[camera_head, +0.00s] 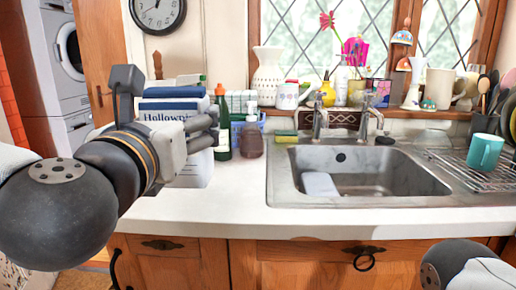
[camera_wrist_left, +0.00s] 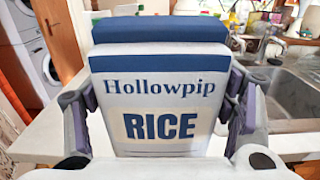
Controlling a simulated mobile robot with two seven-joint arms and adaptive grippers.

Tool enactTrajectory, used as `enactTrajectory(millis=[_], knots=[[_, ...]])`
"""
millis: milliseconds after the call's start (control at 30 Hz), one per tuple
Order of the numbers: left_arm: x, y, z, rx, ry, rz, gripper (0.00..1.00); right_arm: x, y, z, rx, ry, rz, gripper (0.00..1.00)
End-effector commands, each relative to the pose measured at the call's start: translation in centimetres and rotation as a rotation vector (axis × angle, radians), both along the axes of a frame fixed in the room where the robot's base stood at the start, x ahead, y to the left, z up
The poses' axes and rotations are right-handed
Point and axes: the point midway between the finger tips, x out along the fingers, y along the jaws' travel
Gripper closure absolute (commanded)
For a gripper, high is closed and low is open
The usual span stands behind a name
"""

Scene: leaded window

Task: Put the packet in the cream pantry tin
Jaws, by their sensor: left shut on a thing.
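The packet (camera_head: 199,172) is a white and dark blue block-shaped pack, upright, at the left part of the counter. In the left wrist view the packet (camera_wrist_left: 150,105) reads "Hollowpip RICE" and faces the camera. My left gripper (camera_head: 203,130) is shut on it, with a finger on each side; the same gripper (camera_wrist_left: 161,95) frames the packet in the wrist view. The gripper hides part of the packet in the head view. I cannot tell whether its base touches the counter. I cannot make out a cream pantry tin. Only part of my right arm shows, at bottom right.
A dark green bottle (camera_head: 222,125) and a brown bottle (camera_head: 251,140) stand just right of the packet. The metal sink (camera_head: 365,172) is further right, with a teal mug (camera_head: 485,151) on the drying rack. The front counter strip (camera_head: 235,212) is clear.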

Motion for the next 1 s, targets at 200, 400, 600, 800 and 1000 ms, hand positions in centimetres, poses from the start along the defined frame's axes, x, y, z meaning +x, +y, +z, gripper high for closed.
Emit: enactTrajectory(millis=[200, 400, 600, 800, 1000], knots=[[0.7, -0.1, -2.9, -0.004, 0.008, -0.020, 0.79, 0.2, 0.0, 0.2, 0.000, -0.005, 0.000, 0.54], [1.2, 0.0, -8.1, -0.013, 0.014, -0.047, 0.79, 0.4, 0.0, 0.4, 0.000, -0.014, 0.000, 0.54], [-0.3, 1.0, -15.7, -0.031, 0.019, -0.054, 0.79, 0.7, 0.0, 0.7, 0.000, -0.025, 0.000, 0.54], [-5.0, 2.8, -23.0, -0.037, 0.015, -0.027, 0.79, 1.1, 0.0, 1.1, 0.000, -0.038, 0.000, 0.54], [-11.1, 4.8, -27.3, -0.020, 0.006, 0.013, 0.79, 1.4, 0.0, 1.4, 0.000, -0.048, 0.000, 0.54]])
